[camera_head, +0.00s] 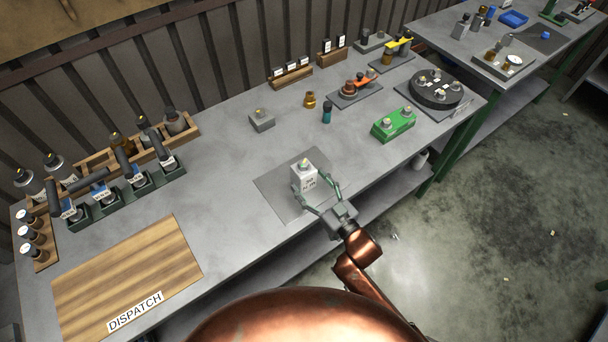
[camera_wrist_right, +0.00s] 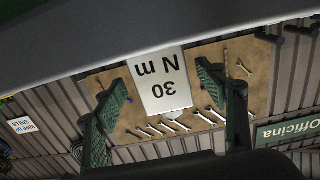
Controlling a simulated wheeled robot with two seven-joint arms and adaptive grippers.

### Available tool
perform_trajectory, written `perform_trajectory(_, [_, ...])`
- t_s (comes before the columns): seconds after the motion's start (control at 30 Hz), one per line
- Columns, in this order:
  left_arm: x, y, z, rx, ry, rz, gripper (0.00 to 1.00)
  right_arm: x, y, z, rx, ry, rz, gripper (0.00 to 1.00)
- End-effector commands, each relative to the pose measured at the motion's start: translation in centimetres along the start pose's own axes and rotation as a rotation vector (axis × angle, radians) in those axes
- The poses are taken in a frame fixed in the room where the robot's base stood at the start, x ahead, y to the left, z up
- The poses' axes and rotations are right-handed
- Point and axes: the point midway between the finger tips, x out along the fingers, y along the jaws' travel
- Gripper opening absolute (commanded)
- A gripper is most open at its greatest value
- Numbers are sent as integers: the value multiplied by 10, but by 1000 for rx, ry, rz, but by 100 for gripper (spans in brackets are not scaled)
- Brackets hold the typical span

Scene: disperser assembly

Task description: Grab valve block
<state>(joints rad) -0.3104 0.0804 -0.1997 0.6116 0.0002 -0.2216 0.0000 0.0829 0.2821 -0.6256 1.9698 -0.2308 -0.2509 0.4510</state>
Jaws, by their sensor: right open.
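A pale grey block (camera_head: 304,178) with a knob on top and a printed label stands upright on a grey mat (camera_head: 272,184). I take it to be the valve block. My right gripper (camera_head: 315,187) is open, with a finger on either side of the block near its front. In the right wrist view the block's face (camera_wrist_right: 160,82), marked "30 N m" upside down, shows between the open green fingers (camera_wrist_right: 165,95). Gaps show on both sides there; contact is not visible. My left gripper is not in view.
A small grey block (camera_head: 262,121), a brass fitting (camera_head: 310,99) and a teal-and-black piece (camera_head: 326,113) stand behind. A green block (camera_head: 394,124) and a round black fixture (camera_head: 437,88) lie to the right. A wooden dispatch board (camera_head: 125,270) is at the left; bench between is clear.

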Motion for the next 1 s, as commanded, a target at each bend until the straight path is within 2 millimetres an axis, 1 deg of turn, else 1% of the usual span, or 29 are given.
perform_trajectory(0.03, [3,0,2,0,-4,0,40,10,-2,0,0,2,-1,65])
perform_trajectory(0.2, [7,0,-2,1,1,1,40,30,-2,1,0,0,1,65])
perform_trajectory(0.3, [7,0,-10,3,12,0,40,35,-2,0,0,1,2,65])
perform_trajectory(0.4, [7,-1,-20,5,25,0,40,35,-1,0,0,0,3,65])
perform_trajectory(0.5, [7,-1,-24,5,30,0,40,35,-1,-1,0,0,3,65])
perform_trajectory(0.57, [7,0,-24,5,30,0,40,35,-1,-1,0,0,3,62])
perform_trajectory(1.0, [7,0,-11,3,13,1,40,34,0,0,0,0,4,32])
